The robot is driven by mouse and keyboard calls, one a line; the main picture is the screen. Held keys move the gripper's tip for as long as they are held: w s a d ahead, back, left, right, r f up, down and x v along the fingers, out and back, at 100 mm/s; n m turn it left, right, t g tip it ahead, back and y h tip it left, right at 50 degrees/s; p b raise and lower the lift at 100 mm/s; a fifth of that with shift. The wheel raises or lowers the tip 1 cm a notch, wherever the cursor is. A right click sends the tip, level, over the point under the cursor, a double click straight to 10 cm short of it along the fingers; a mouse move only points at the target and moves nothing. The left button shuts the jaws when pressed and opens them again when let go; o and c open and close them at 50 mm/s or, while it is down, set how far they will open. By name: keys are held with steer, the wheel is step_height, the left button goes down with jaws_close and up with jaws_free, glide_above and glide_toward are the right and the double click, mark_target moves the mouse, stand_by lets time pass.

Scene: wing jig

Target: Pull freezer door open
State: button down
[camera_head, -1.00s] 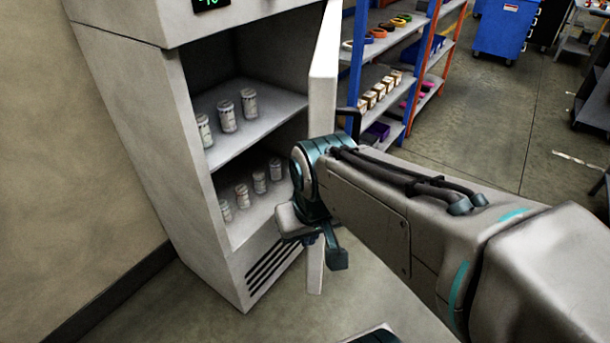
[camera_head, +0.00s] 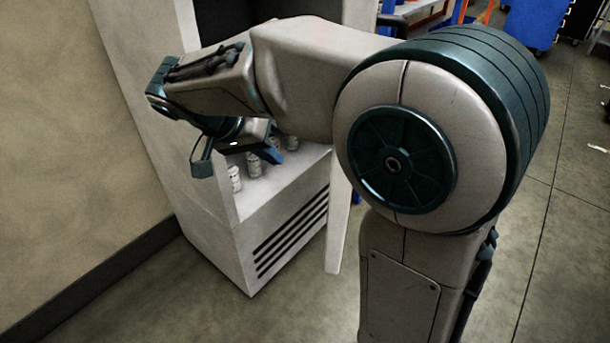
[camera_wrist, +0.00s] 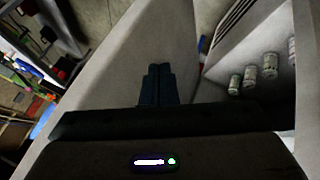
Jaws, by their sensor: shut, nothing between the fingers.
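The freezer (camera_head: 150,110) is a pale upright cabinet at left in the head view. Its door (camera_head: 340,215) stands open, swung out at the cabinet's right side, and my arm covers its upper part. In the wrist view the door's broad pale panel (camera_wrist: 105,80) fills the middle. My gripper (camera_head: 270,154) is at the freezer's open front, near the jars. In the wrist view its fingers (camera_wrist: 157,85) are together and empty in front of the door panel. Contact with the door cannot be told. The handle is hidden.
Several pale jars (camera_head: 254,164) stand on the freezer's lower shelf; some also show in the wrist view (camera_wrist: 270,66). A tan wall (camera_head: 50,120) is close at left. Clear floor (camera_head: 540,270) lies at right, with a blue cabinet (camera_head: 534,22) at the back.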

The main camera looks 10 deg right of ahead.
steer(key=d+f+b, duration=0.1)
steer(key=d+f, duration=0.7)
steer(key=d, duration=0.1)
steer(key=shift+d, duration=0.2)
steer(key=shift+s, duration=0.1)
